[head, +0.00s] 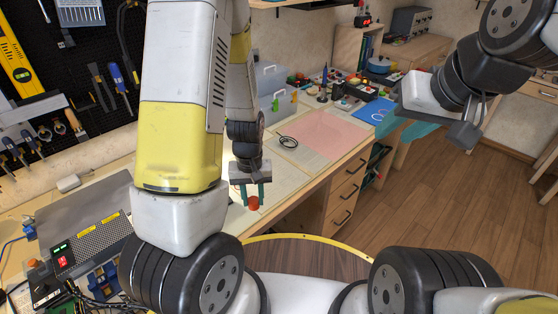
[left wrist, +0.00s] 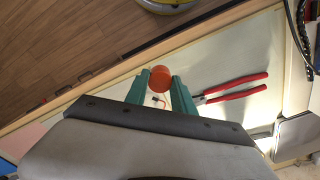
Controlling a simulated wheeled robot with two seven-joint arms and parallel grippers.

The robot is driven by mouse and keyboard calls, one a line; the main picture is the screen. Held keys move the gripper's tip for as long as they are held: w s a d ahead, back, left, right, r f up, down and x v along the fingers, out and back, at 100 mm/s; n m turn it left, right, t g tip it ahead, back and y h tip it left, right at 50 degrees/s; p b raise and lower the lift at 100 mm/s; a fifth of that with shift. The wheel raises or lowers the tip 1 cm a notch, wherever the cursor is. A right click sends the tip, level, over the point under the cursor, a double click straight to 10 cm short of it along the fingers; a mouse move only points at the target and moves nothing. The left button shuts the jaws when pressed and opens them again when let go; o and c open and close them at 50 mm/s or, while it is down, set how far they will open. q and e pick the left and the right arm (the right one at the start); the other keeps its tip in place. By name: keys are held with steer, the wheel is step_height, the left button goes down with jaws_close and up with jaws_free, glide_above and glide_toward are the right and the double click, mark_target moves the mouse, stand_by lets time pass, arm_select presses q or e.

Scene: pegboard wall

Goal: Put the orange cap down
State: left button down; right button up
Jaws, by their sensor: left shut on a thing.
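The orange cap (head: 253,203) is a small round piece held between the teal fingertips of my left gripper (head: 252,192). In the left wrist view the orange cap (left wrist: 160,78) sits between the two teal fingers (left wrist: 160,94), which are shut on it. My left gripper points down near the front edge of the workbench (head: 285,192). I cannot tell how far the cap is above the bench top. My right gripper (head: 461,134) is at the upper right, away from the bench; its fingers are not clear.
Pliers with red handles (left wrist: 235,89) lie on the bench close to the left gripper. A pink mat (head: 325,134) with a black ring (head: 288,142) beside it lies farther back. Grey boxes (head: 272,82) and small items crowd the rear. Drawers (head: 346,195) are under the bench.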

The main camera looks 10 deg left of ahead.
arm_select(q)
steer(key=w, duration=0.5)
steer(key=w+f, duration=0.1)
steer(key=w, duration=0.4)
steer(key=w+a, duration=0.1)
steer(key=w, duration=0.4)
steer(key=shift+w+f, duration=0.2)
steer(key=shift+f, duration=1.8)
steer(key=shift+s, duration=0.1)
steer(key=shift+f, duration=0.15)
steer(key=c, duration=1.1)
jaws_free()
steer(key=shift+o, duration=0.2)
